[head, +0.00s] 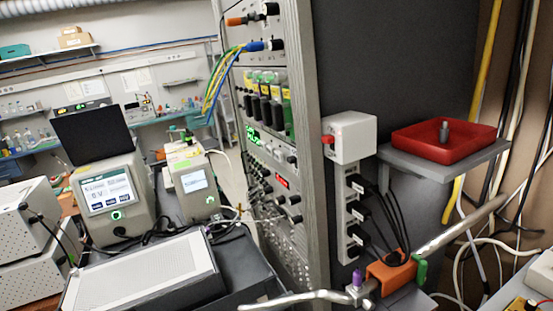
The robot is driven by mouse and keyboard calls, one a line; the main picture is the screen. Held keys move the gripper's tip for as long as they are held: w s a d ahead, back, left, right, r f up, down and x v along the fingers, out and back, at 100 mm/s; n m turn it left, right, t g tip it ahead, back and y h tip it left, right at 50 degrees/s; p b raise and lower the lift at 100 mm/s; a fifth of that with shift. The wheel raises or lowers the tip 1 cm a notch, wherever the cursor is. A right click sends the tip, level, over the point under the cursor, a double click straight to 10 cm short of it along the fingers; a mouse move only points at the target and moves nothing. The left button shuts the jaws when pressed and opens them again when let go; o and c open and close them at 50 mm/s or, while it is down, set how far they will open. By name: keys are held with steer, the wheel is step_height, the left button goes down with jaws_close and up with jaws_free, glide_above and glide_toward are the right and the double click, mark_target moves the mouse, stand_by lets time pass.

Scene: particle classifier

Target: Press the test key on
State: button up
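No label reading "test key" is legible. A white box (350,137) with a small red button-like part (328,139) on its left side sits on top of a power strip, beside the rack. The instrument rack (272,130) carries several knobs, switches and lit displays, too small to read. My gripper (372,253) is at the lower right, with an orange body and two metal fingers spread wide apart. Nothing shows between the fingers. It appears in front of the power strip and below the white box, apart from the red part.
A red tray (412,143) with a grey upright piece (444,132) rests on a grey shelf (440,170) at the right. Black cables hang from the power strip (345,215). Two screened instruments (135,222) (185,205) and a flat grey case (150,275) stand at the left.

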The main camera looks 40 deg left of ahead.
jaws_close()
stand_by(1.8)
